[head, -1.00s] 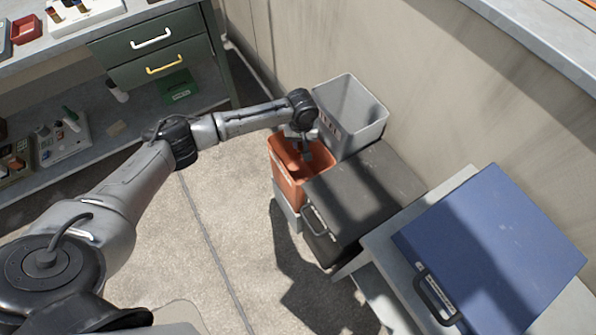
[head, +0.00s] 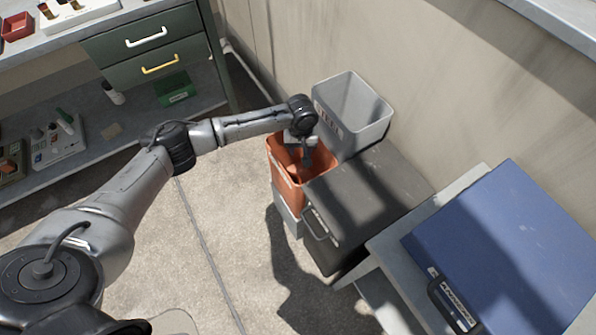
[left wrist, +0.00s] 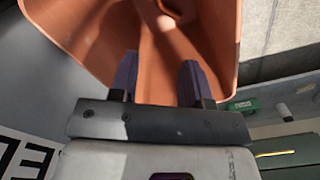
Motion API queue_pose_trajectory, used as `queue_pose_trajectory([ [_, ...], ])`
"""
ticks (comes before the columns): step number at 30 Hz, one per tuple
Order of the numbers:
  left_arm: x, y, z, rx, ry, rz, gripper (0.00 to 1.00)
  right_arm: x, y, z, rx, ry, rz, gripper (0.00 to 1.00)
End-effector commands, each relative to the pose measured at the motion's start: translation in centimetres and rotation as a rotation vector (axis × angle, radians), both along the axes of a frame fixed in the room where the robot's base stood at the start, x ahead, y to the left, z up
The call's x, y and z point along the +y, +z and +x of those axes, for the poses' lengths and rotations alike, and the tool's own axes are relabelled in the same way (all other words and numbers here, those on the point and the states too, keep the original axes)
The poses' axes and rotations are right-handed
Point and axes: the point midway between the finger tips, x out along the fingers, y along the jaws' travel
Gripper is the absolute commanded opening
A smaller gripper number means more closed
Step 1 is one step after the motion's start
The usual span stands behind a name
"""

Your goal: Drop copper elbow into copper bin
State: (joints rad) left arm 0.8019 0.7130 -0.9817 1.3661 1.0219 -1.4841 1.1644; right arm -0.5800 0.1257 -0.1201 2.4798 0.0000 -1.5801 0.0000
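The orange-brown copper bin (head: 287,178) stands on the floor side of the dark case in the head view. My left gripper (head: 306,160) points down into its mouth. In the left wrist view my left gripper (left wrist: 158,82) has its two dark fingers apart, with nothing visible between them. The bin's inner wall (left wrist: 90,50) fills the space beyond the fingers. A small copper-coloured piece with a dark opening (left wrist: 172,9) shows inside the bin at the top edge of that view. It may be the copper elbow, but it is cut off. My right gripper is not in view.
A grey labelled bin (head: 352,105) stands behind the copper bin, by the wall. A dark case (head: 365,200) is close on its right, then a blue case (head: 510,245) on a bench. A green drawer unit (head: 155,55) is at upper left. The floor in the middle is clear.

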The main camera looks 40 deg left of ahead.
Motion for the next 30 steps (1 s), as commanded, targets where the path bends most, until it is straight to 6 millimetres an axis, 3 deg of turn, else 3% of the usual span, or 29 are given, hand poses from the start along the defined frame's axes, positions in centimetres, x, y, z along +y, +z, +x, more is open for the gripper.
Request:
queue_pose_trajectory([
  [9, 0.0, 0.0, 0.0, 0.0, 0.0, 0.0, 0.52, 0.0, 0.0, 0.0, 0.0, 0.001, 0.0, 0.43],
  [13, 0.0, 1.0, 0.0, -0.001, 0.0, -0.001, 0.52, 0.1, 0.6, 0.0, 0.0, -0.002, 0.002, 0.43],
  [30, 0.0, 11.3, 0.0, -0.001, -0.001, 0.0, 0.52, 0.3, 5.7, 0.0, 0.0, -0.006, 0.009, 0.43],
])
